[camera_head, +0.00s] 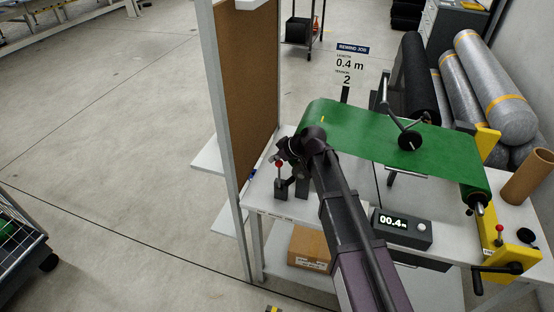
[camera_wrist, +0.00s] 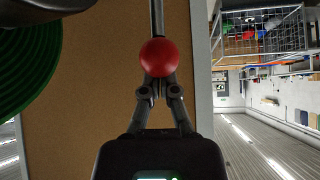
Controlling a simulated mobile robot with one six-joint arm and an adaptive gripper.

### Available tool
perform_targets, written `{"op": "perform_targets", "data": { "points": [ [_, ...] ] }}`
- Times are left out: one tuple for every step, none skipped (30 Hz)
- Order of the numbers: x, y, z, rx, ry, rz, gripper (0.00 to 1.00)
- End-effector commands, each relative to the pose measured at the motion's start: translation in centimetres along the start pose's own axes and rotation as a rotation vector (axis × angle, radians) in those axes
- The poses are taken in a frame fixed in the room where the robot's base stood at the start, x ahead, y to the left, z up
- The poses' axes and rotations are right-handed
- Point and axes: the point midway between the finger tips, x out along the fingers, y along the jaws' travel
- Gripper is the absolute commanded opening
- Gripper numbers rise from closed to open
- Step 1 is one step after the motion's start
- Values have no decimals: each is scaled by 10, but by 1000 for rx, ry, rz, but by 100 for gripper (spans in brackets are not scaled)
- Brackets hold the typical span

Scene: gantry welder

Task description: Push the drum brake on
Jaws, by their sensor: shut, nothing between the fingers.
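A lever with a red ball knob (camera_head: 279,165) stands upright on a dark base at the left end of the rewinding table, beside the green sheet (camera_head: 350,135). In the wrist view the red knob (camera_wrist: 159,57) is directly in front of my fingertips, its dark rod running up behind it. My gripper (camera_wrist: 159,88) is shut and empty, its tips at or very near the knob; I cannot tell whether they touch. In the head view my gripper (camera_head: 285,155) is partly hidden by my wrist. A second red-knobbed lever (camera_head: 499,229) is on the yellow right stand. No label shows which is the brake.
A brown board (camera_head: 245,80) in a grey frame stands left of the table. A counter (camera_head: 400,228) reads 00.4 m. The rewind sign (camera_head: 346,65) shows 0.4 m and 2. A crank (camera_head: 497,268) is at the right.

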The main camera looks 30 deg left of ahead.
Motion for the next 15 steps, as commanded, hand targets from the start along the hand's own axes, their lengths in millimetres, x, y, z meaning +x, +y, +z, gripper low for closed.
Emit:
{"op": "perform_targets", "data": {
  "points": [
    [-1, -2, 0, -2, 2, -3, 0],
    [-1, -2, 0, -3, 2, -4, 0],
    [-2, -3, 0, -4, 2, -5, 0],
    [-3, -3, 0, -5, 2, -6, 0],
    [-3, -4, 1, -6, 2, -7, 0],
    [-4, -4, 2, -7, 2, -8, 0],
    [-5, -4, 2, -8, 2, -9, 0],
    [-6, -4, 3, -9, 2, -9, 0],
    [-8, -5, 5, -10, 1, -10, 0],
    [-9, -5, 6, -10, 1, -11, 0],
    [-10, -5, 7, -11, 1, -11, 0],
    [-11, -4, 8, -12, 1, -12, 0],
    [-12, -4, 9, -12, 1, -12, 0],
    [-12, -4, 9, -12, 1, -12, 0],
    [-13, -4, 10, -12, 1, -13, 0]
  ]
}}
